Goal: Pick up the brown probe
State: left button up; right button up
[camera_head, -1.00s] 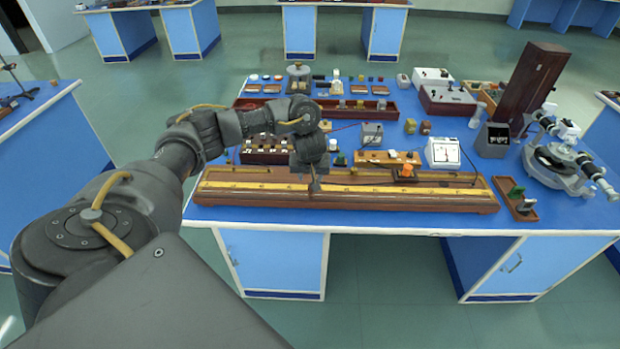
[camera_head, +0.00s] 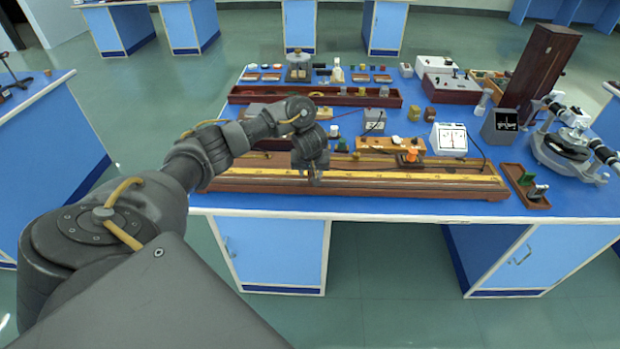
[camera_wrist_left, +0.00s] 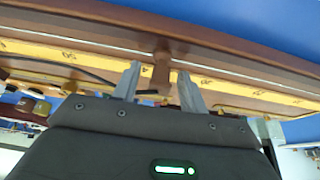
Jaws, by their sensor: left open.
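The brown probe (camera_wrist_left: 161,74) shows in the left wrist view as a short brown piece, standing at the long wooden board with the yellow scale (camera_wrist_left: 230,92). My left gripper (camera_wrist_left: 159,67) is open, with one finger on each side of the probe; I cannot tell whether either finger touches it. In the head view my left gripper (camera_head: 315,177) points down over the middle of the same board (camera_head: 420,185). The probe is too small and too covered by the gripper to make out clearly there. My right gripper is not in view.
Behind the board stand a wooden plug box (camera_head: 390,144), a white meter (camera_head: 449,139) and a grey box (camera_head: 374,121). A long red-brown tray (camera_head: 318,97) lies further back. A spectrometer (camera_head: 570,145) and a tall wooden case (camera_head: 541,70) stand at the right.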

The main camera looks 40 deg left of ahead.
pick_arm(q)
grip_shut()
jog(key=shift+r, duration=0.1)
jog(key=shift+r+p, duration=0.45)
jog(key=shift+r, duration=0.05)
notch_tip(320, 180, up, 4)
jog(key=p, duration=0.2)
jog(key=shift+f+p, duration=0.25)
jog(key=shift+p, duration=0.05)
jog(key=s+d+r+p, duration=0.3)
jog(key=s+r+p, duration=0.5)
jog(key=s+p, duration=0.5)
jog(key=shift+s+r, duration=0.2)
jog(key=shift+s, duration=0.1)
